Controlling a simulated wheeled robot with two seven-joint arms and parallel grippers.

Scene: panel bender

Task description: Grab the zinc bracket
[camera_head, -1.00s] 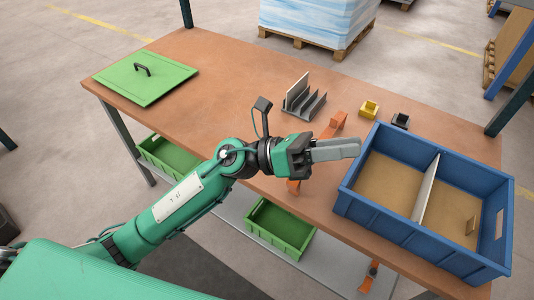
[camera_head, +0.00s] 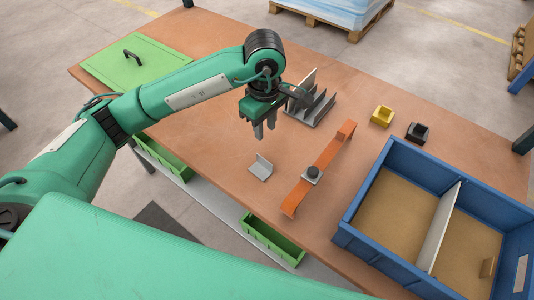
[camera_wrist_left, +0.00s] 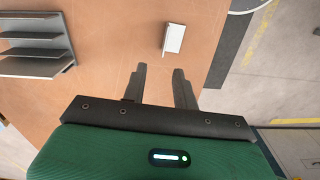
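The zinc bracket (camera_head: 261,167) is a small pale grey L-shaped piece on the brown table (camera_head: 214,150), left of an orange bar. In the left wrist view the bracket (camera_wrist_left: 173,39) lies beyond the fingertips, close to the table edge. My left gripper (camera_head: 265,134) points down above the table, just behind the bracket in the head view and apart from it. In the left wrist view its two fingers (camera_wrist_left: 159,70) are spread with nothing between them. My right gripper is not in view.
A grey slotted rack (camera_head: 312,104) stands behind the gripper. A yellow block (camera_head: 382,116) and a black block (camera_head: 417,133) sit near the blue divided bin (camera_head: 364,241).

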